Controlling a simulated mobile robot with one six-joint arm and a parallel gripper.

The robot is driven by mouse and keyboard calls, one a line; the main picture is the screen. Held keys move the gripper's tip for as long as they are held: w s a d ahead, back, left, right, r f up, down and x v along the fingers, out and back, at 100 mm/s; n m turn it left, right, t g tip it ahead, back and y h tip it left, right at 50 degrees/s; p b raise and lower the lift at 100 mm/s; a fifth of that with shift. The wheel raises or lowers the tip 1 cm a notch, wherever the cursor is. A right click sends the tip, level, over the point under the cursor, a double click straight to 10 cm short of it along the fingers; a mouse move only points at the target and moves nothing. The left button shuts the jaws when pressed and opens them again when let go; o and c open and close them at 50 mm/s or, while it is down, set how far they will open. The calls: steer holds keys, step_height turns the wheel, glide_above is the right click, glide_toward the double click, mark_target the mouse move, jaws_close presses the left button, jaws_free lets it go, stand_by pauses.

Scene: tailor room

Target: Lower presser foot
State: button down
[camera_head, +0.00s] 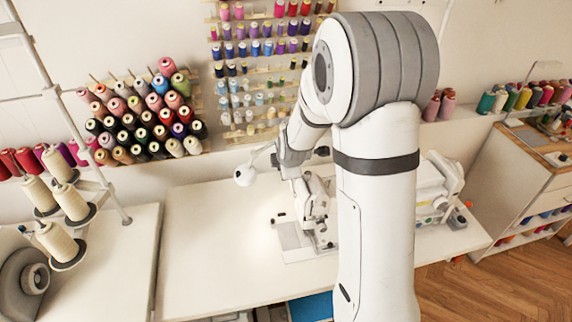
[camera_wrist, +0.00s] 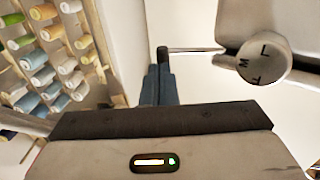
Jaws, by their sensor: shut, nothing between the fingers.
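The white sewing machine (camera_head: 313,203) stands on the white table, partly hidden behind my arm in the head view. The presser foot is too small to make out there. In the wrist view, part of the machine's white body shows at upper right, with a round lettered dial (camera_wrist: 264,61). A thin metal rod (camera_wrist: 195,50) runs left from the body towards the fingertips and seems to end in a dark tip. My gripper (camera_wrist: 162,72) is shut and empty, its dark fingers close to the rod's end; I cannot tell whether they touch.
A small white lamp (camera_head: 245,176) hangs left of the machine. The white table (camera_head: 205,250) is clear at left. A second machine (camera_head: 440,190) stands at right. Thread racks (camera_head: 145,115) line the wall, and cone stands (camera_head: 68,205) stand at far left.

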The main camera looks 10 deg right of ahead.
steer(key=shift+r, duration=0.1)
steer(key=shift+r+p, duration=0.7)
steer(key=shift+p, duration=0.1)
steer(key=v, duration=1.4)
